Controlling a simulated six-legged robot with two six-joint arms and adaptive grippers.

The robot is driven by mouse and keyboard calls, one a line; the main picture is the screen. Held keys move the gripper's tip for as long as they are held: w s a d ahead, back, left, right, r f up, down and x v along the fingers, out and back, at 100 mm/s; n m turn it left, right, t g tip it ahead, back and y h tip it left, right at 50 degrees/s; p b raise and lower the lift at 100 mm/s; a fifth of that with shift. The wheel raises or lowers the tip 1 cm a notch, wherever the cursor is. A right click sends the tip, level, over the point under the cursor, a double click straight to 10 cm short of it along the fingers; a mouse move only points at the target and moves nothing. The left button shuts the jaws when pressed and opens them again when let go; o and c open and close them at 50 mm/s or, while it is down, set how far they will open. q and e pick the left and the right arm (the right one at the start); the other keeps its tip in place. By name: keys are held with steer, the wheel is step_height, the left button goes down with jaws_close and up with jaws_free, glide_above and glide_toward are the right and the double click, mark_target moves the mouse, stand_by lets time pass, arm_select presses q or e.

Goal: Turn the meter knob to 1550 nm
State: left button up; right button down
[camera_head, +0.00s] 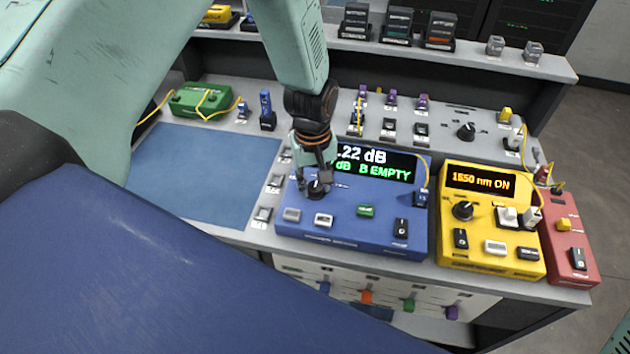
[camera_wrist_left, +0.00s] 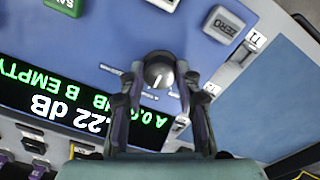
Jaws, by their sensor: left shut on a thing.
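The blue meter (camera_head: 345,225) stands on the bench with a dark display (camera_head: 375,163) reading ".22 dB" and "B EMPTY", partly hidden by my arm. Its round black knob (camera_head: 317,191) is at the upper left of its top face. My left gripper (camera_head: 315,182) points down and is shut on this knob. In the left wrist view the knob (camera_wrist_left: 158,72) sits between the two fingertips (camera_wrist_left: 160,78), with a white pointer line on it and small printed labels around it. The labels are too small to read with certainty. My right gripper is not in view.
A yellow unit (camera_head: 490,225) showing "1550 nm ON", with its own black knob (camera_head: 463,210), stands to the right. A red unit (camera_head: 570,240) is beyond it. A blue mat (camera_head: 200,175) lies clear on the left. A green unit (camera_head: 205,100) with a yellow fibre is behind.

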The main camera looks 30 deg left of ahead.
arm_select(q)
steer(key=shift+c, duration=1.4)
steer(key=shift+r+m, duration=0.1)
steer(key=shift+m, duration=0.3)
steer(key=m+p, duration=0.1)
steer(key=m, duration=0.1)
steer(key=shift+m+p, duration=0.35)
steer(key=shift+m, duration=0.05)
steer(key=m, duration=0.3)
steer(key=shift+a+p, duration=0.1)
steer(key=shift+p, duration=0.3)
steer(key=shift+m, duration=1.6)
steer(key=o, duration=1.1)
steer(key=shift+o, duration=0.2)
